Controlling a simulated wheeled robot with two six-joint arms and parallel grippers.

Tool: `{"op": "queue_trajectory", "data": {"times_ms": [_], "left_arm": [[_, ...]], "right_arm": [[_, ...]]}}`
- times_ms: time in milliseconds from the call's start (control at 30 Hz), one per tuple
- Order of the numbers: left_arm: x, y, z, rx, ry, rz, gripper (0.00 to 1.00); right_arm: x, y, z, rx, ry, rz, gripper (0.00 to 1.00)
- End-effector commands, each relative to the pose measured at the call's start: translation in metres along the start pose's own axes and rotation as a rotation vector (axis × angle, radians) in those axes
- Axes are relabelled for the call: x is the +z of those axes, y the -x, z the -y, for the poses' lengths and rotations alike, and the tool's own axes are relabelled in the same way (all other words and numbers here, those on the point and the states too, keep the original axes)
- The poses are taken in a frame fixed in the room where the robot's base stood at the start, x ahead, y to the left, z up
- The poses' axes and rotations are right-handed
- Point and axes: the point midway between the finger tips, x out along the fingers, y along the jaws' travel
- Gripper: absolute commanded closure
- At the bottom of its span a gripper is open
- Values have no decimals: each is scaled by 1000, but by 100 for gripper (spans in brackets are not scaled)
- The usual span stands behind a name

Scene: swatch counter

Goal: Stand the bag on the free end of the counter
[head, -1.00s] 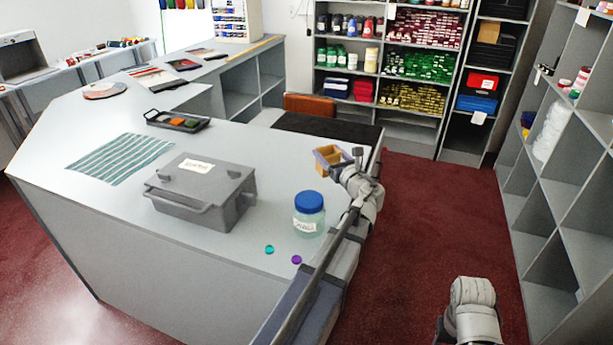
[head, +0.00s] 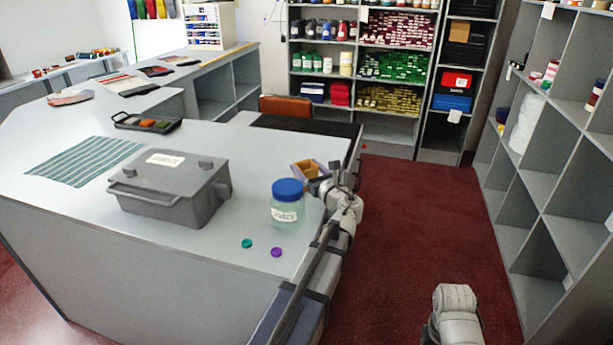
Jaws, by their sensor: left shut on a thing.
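The bag (head: 307,169) looks like a small open-topped purple and tan carrier. It shows beyond the blue-lidded jar, at the right edge of the grey counter (head: 225,262). My left gripper (head: 324,184) is shut on the bag's near right side, and the fingers partly cover it. I cannot tell whether the bag's base touches the counter. My right arm shows only as a pale link at the bottom right; its gripper is out of view.
The blue-lidded jar (head: 287,207) stands close to the left gripper. A grey lidded box (head: 168,190), teal disc (head: 247,243), purple disc (head: 276,252), striped cloth (head: 82,160) and paint tray (head: 147,122) occupy the counter. A dark mat (head: 305,126) lies bare beyond the bag.

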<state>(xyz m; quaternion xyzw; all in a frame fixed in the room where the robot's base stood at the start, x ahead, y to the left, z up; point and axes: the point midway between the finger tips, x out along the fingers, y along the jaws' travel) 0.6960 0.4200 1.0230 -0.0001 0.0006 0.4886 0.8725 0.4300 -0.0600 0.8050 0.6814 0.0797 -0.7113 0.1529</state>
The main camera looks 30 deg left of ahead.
Motion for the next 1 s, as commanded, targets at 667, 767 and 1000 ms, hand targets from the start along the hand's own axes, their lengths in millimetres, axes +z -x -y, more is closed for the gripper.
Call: {"op": "queue_trajectory", "data": {"times_ms": [667,767,1000], "left_arm": [[-3,0,0,0,0,0,0],[-3,0,0,0,0,0,0],[0,9,-1,-1,0,0,0]], "right_arm": [[0,-3,0,0,0,0,41],[0,-3,0,0,0,0,41],[0,0,0,0,0,0,41]]}}
